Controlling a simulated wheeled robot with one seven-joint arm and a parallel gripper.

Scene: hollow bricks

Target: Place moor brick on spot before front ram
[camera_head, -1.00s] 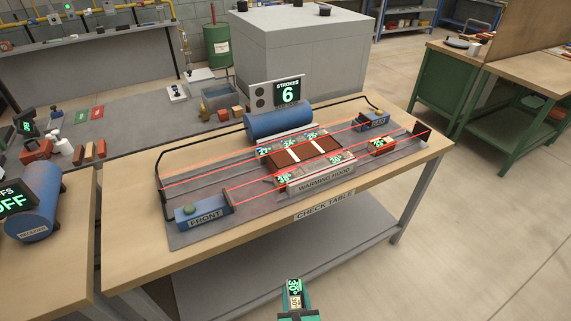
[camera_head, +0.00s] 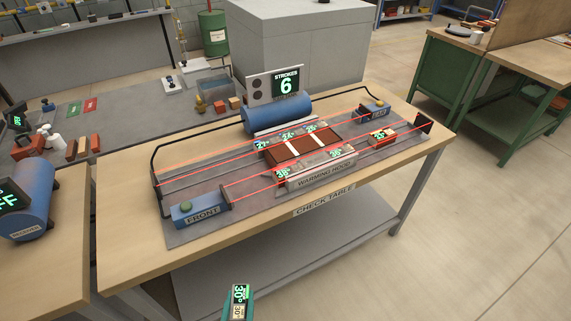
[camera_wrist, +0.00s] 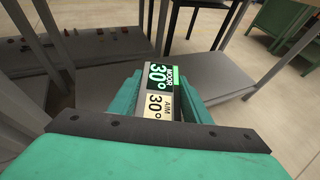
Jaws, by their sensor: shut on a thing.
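My gripper (camera_wrist: 162,100) is shut on the moor brick (camera_wrist: 160,77), which shows a "MOOR 30°" display and an "AIM 30°" label in the wrist view. In the head view the moor brick (camera_head: 240,294) is at the bottom, in front of and below the check table edge. The front ram (camera_head: 200,209) is a blue block with a green button and a "FRONT" label, at the left end of the rig on the check table. A grey plate (camera_head: 225,195) stands at its right end. The gripper fingers are mostly cut off in the head view.
The check table (camera_head: 130,225) has bare wood at its left and front. A warming hood (camera_head: 322,176) with several numbered displays sits mid-rig. Red lines run along the rig. Another brick (camera_head: 382,135) lies at right. A lower shelf (camera_head: 300,250) is below.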

